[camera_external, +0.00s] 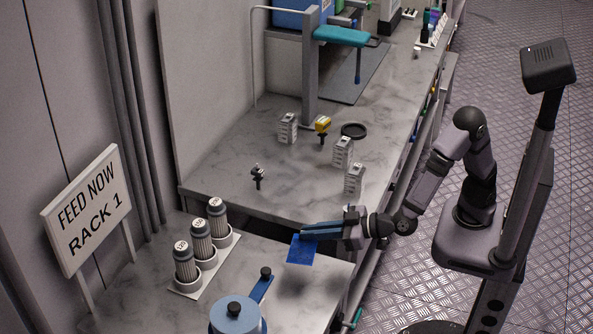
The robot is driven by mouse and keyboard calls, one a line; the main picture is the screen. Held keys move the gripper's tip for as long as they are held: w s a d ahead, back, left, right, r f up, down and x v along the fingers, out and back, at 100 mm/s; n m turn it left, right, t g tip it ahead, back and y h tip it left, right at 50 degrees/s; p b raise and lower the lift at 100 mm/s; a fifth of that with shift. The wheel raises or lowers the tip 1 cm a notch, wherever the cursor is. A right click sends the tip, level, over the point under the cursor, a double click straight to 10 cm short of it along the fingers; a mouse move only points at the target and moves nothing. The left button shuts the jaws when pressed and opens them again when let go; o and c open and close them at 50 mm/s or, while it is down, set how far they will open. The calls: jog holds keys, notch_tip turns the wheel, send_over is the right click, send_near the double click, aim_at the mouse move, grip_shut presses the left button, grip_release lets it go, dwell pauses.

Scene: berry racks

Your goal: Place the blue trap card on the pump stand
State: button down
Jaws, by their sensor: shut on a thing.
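The blue trap card (301,252) is a flat, dark blue square that hangs at the tip of my gripper (306,234). My gripper reaches in from the right and is shut on the card near its upper edge. The card is above the front counter, with a dark shadow on the surface below it. A blue round device (236,318) with a dark knob stands at the bottom edge, partly cut off. A blue arm with a dark knob (262,285) stands beside it. I cannot tell for sure which thing is the pump stand.
Several grey cylinders (202,243) stand in a white rack at left. A sign (87,210) reads "FEED NOW RACK 1". White boxes (342,152), a yellow-topped item (322,125) and a black dish (353,130) stand on the back counter. The front counter's middle is clear.

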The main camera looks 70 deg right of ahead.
aim_at(312, 247)
notch_tip(312, 247, up, 12)
jog(key=p, duration=1.1)
jog(key=shift+f, duration=0.1)
dwell(0.4)
jog(key=a+f+b, duration=0.1)
jog(key=f+b, duration=0.3)
jog(key=s+a+f+b, duration=0.1)
jog(key=f+b, duration=0.4)
jog(key=a+f+b, duration=0.1)
jog(key=f+b, duration=0.3)
jog(key=shift+s+a+f+b, duration=0.2)
jog(key=shift+a+b, duration=0.1)
jog(key=shift+b, duration=0.1)
jog(key=shift+w+f+h+b, duration=0.1)
jog(key=shift+f+h+b, duration=0.25)
jog(key=shift+b, duration=0.3)
jog(key=shift+w+d+r+m+h+p, duration=0.15)
jog(key=shift+w+d+r+m+h, duration=0.15)
jog(key=shift+d+r+m+h, duration=0.2)
jog(key=shift+w+d+r+m+h+p, duration=0.15)
jog(key=shift+w+d+r+m+h, duration=0.15)
jog(key=shift+d+m+h, duration=0.25)
jog(key=shift+d+r, duration=0.1)
jog(key=shift+d, duration=0.45)
jog(key=shift+f+b, duration=0.9)
jog(key=shift+f, duration=4.15)
